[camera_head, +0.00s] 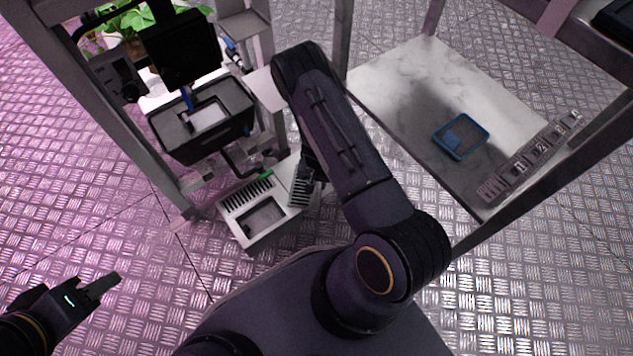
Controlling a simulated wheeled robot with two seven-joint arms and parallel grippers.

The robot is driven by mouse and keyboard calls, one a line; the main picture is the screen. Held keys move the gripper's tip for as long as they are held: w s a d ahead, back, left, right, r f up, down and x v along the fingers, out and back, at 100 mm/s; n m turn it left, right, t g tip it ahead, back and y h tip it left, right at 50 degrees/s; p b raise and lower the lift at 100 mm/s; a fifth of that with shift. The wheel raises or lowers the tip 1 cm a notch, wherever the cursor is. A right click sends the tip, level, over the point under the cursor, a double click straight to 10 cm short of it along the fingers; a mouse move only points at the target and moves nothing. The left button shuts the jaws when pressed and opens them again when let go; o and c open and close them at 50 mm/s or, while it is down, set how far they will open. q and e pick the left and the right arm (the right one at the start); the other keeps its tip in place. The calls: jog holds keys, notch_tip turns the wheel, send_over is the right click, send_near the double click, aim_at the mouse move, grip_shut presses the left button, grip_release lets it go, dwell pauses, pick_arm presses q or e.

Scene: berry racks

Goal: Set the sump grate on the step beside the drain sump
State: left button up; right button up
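The drain sump looks to be the white box (272,233) low at centre left, with a row of dark slots and a rectangular opening (260,216) in its top. A small grey slatted piece (300,192), which looks like the sump grate, is at the box's right edge. My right gripper (314,182) is at this piece, mostly hidden by my arm; I cannot tell whether it grips the piece or whether the piece rests on the box. The step cannot be made out clearly. My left gripper (104,286) is over the floor at lower left, with nothing visible in it.
A black-rimmed tray (180,150) hangs in a rack frame above and behind the white box, with leafy plants (135,22) beyond. A marbled shelf (395,85) at right holds a blue rectangular frame (437,136). Metal posts stand close around the box. The floor at left is clear.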

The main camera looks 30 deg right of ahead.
notch_tip(320, 180, up, 12)
jog(key=p, duration=0.5)
jog(key=shift+p, duration=0.35)
jog(key=shift+s+r, duration=0.1)
